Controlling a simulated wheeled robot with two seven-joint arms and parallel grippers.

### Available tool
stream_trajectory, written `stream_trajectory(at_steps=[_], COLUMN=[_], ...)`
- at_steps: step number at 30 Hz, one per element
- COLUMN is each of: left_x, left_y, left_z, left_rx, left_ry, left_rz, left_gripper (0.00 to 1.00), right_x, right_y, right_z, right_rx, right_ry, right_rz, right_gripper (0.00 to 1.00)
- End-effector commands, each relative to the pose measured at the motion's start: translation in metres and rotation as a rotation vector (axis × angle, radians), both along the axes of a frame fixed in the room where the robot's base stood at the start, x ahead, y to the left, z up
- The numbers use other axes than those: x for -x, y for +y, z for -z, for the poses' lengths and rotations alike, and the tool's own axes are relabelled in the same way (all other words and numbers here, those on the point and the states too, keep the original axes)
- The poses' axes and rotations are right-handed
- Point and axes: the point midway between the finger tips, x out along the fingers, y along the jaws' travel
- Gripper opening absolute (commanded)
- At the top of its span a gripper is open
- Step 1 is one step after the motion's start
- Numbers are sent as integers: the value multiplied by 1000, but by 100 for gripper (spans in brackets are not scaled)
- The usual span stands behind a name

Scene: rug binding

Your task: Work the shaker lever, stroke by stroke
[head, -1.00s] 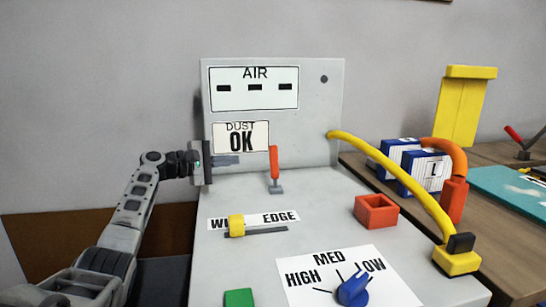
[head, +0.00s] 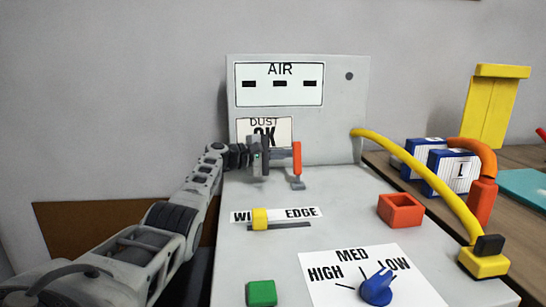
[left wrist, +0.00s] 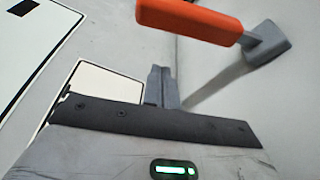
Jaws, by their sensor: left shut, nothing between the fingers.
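The shaker lever has an orange handle (head: 297,160) on a small grey base (head: 298,185) and stands upright on the grey machine top, in front of the back panel. My left gripper (head: 286,153) is shut and empty, its fingertips close to the left side of the handle. In the left wrist view the orange handle (left wrist: 188,18) and its grey base (left wrist: 268,42) lie beyond the shut fingers (left wrist: 162,88). A gap shows there between fingers and handle, but I cannot tell whether they touch in depth. My right gripper is not in view.
The back panel carries an AIR sign (head: 279,84) and a DUST OK sign (head: 264,130), partly hidden by my gripper. A yellow slider (head: 260,218), red open box (head: 401,210), green button (head: 261,293), blue knob (head: 376,288) and yellow hose (head: 410,172) surround the clear machine top.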

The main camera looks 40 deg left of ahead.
Motion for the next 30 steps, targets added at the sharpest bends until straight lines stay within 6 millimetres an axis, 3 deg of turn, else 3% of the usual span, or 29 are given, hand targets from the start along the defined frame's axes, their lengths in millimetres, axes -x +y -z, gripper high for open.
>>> stream_trajectory(at_steps=[13,30], left_x=[12,22], left_y=[-17,-30], left_z=[-6,-12], left_rx=[-4,1], left_ry=[2,1], left_rz=[0,-1], left_gripper=[0,0], right_x=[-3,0], right_y=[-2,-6], right_z=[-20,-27], right_rx=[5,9], right_ry=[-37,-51], right_rz=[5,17], right_gripper=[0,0])
